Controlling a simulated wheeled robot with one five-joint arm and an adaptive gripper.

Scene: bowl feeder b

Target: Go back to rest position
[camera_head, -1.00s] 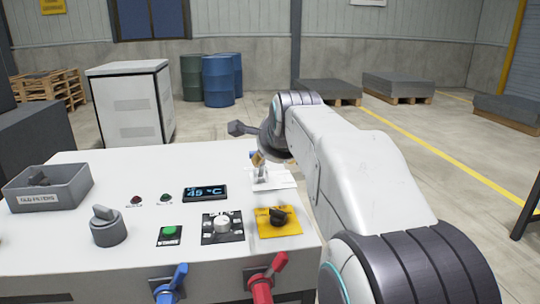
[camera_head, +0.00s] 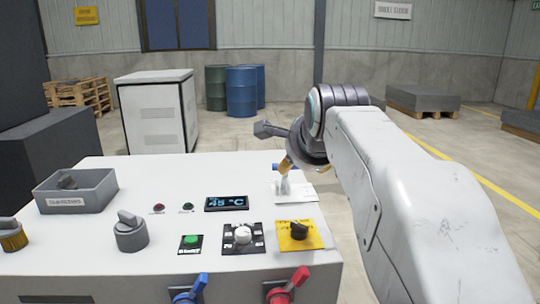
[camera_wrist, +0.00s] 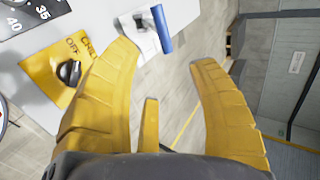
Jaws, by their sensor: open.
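My gripper (camera_wrist: 168,85) has yellow fingers, spread apart and empty in the wrist view. In the head view my gripper (camera_head: 284,168) shows only partly, at the far right corner of the white control panel (camera_head: 130,180), with my arm coming in from the right. The yellow switch plate (camera_wrist: 45,60) with its black knob (camera_wrist: 69,72) lies to the left of the fingers in the wrist view. The blue handle (camera_wrist: 162,28) on a white plate shows beyond the fingertips. I cannot tell its exact distance from them.
The panel bears a display (camera_head: 226,204), a white dial (camera_head: 243,235), a green button (camera_head: 191,240), a grey knob (camera_head: 131,231) and a grey bin (camera_head: 76,190). Blue (camera_head: 200,287) and red (camera_head: 288,286) levers stick out in front. The floor right of the panel is open.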

